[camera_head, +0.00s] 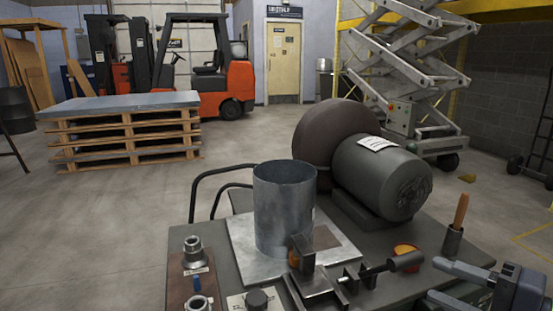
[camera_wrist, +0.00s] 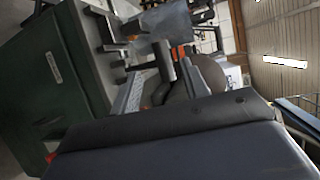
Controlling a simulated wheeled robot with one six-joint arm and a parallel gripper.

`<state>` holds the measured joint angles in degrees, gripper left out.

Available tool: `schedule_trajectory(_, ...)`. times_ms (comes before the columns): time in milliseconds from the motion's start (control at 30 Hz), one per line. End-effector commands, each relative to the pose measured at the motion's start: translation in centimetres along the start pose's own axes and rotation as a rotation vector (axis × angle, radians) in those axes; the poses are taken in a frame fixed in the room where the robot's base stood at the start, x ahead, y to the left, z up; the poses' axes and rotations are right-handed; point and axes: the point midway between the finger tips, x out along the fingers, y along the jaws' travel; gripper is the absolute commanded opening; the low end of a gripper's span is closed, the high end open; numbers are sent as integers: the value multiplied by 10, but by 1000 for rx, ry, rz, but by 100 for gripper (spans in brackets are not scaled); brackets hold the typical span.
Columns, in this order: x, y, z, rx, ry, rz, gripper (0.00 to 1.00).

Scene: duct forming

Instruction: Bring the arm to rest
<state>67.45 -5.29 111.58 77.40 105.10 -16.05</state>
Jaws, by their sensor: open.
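My gripper (camera_head: 431,279) is at the lower right of the head view, over the right front part of the workbench (camera_head: 420,240). Its two fingers point left and are spread apart, with nothing seen between them. In the wrist view, the gripper (camera_wrist: 158,76) shows its fingers apart above its dark housing. A grey sheet-metal cylinder (camera_head: 284,212) stands upright on a metal plate (camera_head: 258,265) on the bench, well left of my gripper. It seems to show at the top of the wrist view too.
A clamp (camera_head: 318,283) with a dark handle stands between the cylinder and my gripper. A dark motor (camera_head: 382,178) with a wheel is behind. A wooden-handled tool (camera_head: 459,215) stands at the right. Pipe fittings (camera_head: 195,253) are at the left. A pallet stack (camera_head: 125,135) and forklift (camera_head: 205,70) are beyond.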

Motion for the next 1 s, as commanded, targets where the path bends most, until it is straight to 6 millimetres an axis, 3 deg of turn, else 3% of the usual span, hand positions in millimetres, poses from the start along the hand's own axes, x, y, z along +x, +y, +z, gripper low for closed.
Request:
schedule_trajectory(800, 93, 0, 1, -3, -5, -2, 43)
schedule_trajectory(1000, 104, -11, -1, 14, -2, 36, 43)
